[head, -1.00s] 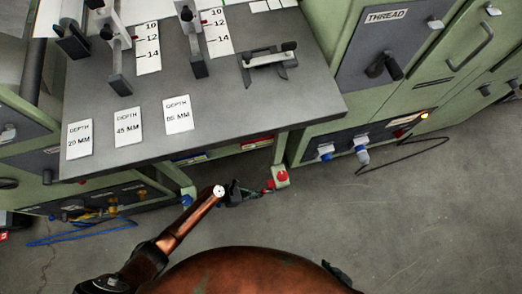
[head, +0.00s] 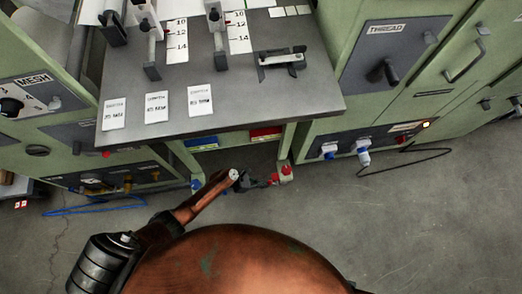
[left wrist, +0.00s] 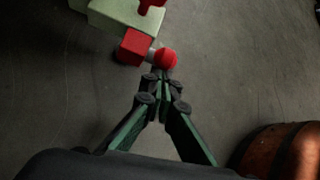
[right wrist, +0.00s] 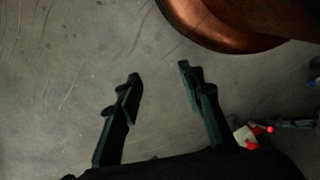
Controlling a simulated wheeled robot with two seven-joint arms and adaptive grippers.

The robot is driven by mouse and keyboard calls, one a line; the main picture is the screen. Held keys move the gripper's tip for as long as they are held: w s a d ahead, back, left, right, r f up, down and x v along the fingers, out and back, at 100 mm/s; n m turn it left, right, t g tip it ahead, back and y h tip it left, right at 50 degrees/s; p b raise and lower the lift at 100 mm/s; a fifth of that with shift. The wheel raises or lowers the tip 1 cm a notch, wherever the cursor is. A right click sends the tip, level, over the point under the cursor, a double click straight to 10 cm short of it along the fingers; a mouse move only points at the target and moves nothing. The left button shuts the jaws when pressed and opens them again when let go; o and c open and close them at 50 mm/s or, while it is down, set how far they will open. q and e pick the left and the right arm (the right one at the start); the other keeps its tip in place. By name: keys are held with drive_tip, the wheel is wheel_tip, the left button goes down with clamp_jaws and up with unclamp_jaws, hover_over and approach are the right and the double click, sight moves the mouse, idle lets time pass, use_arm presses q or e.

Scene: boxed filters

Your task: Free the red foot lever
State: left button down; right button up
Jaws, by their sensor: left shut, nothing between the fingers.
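The red foot lever shows in the left wrist view as a red block with a short pale stem and a red ball end (left wrist: 166,58). It sits beside a pale green block (left wrist: 125,14), with another red part on top. In the head view the lever (head: 274,179) is low near the bench leg. My left gripper (left wrist: 160,74) is shut and empty, its tips right at the ball; whether they touch it I cannot tell. It also shows in the head view (head: 264,183). My right gripper (right wrist: 160,74) is open and empty over bare floor, outside the head view.
The grey bench top (head: 250,110) overhangs behind the lever and carries depth cards and metal fixtures. A green cabinet (head: 400,80) stands at right, with blue plugs and a black cable (head: 410,162) on the floor. A blue cable (head: 95,208) lies at left.

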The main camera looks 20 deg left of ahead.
use_arm(q)
drive_tip(key=shift+d, duration=0.1)
